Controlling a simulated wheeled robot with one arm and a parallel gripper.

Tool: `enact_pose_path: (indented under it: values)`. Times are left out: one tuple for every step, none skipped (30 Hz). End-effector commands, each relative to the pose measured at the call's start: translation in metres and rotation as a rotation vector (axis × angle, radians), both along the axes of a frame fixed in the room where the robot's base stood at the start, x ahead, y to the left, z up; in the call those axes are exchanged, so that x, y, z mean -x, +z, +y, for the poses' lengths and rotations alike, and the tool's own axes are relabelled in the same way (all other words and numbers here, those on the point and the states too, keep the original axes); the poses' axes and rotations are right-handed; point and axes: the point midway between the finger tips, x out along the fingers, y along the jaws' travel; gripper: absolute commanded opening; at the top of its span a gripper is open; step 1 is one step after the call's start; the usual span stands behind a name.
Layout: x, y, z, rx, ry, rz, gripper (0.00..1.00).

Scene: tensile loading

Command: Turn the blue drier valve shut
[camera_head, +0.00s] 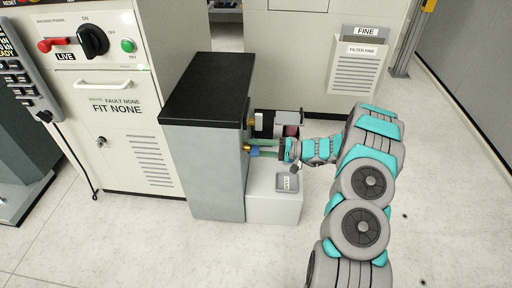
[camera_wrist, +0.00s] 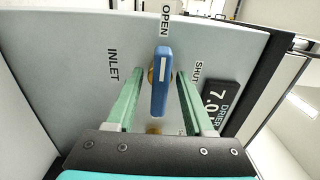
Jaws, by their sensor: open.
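The blue drier valve handle (camera_wrist: 161,88) is on a grey panel in the wrist view, with a white line along it. It lies in line with the OPEN label (camera_wrist: 165,20); the SHUT label (camera_wrist: 199,71) is to its right. My gripper (camera_wrist: 159,75) is open, with one green finger on each side of the handle and a gap visible on both sides. In the head view the blue handle (camera_head: 254,151) shows small at the right side of the grey cabinet (camera_head: 210,165), and my gripper (camera_head: 262,149) reaches it from the right.
A dark display marked DRIER (camera_wrist: 219,106) sits right of the valve. A white box (camera_head: 273,207) with a small grey unit (camera_head: 288,183) stands below my gripper. Open floor lies at the right.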

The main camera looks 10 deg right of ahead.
Motion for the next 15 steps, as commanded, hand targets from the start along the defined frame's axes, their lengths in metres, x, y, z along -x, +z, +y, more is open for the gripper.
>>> enact_pose_path:
  values:
    - [-0.0001, -0.0001, 0.0004, 0.000, 0.000, 0.000, 0.53]
    - [-0.0002, -0.0001, 0.0005, 0.000, 0.000, 0.000, 0.53]
    - [-0.0001, -0.0001, 0.0004, 0.000, 0.000, 0.000, 0.53]
    - [-0.0001, -0.0001, 0.0003, 0.000, 0.000, 0.000, 0.53]
    - [-0.0001, -0.0002, 0.0003, 0.000, 0.000, 0.000, 0.53]
    - [-0.0001, -0.0002, 0.0003, 0.000, 0.000, 0.000, 0.53]
    - [-0.0001, -0.0002, 0.0002, 0.000, 0.000, 0.000, 0.49]
    - [-0.0001, -0.0002, 0.0002, 0.000, 0.000, 0.000, 0.46]
    - [-0.0001, -0.0002, 0.0002, 0.000, 0.000, 0.000, 0.41]
    - [-0.0001, -0.0002, 0.0002, 0.001, 0.000, 0.000, 0.38]
    - [0.0000, -0.0002, 0.0001, 0.000, 0.000, 0.000, 0.34]
    - [0.0000, -0.0001, 0.0001, 0.001, 0.000, 0.000, 0.30]
    - [0.0000, -0.0001, 0.0001, 0.001, 0.000, 0.000, 0.27]
    - [0.0000, -0.0002, 0.0001, 0.001, 0.000, 0.000, 0.23]
    - [0.0000, -0.0002, 0.0001, 0.001, 0.000, 0.000, 0.19]
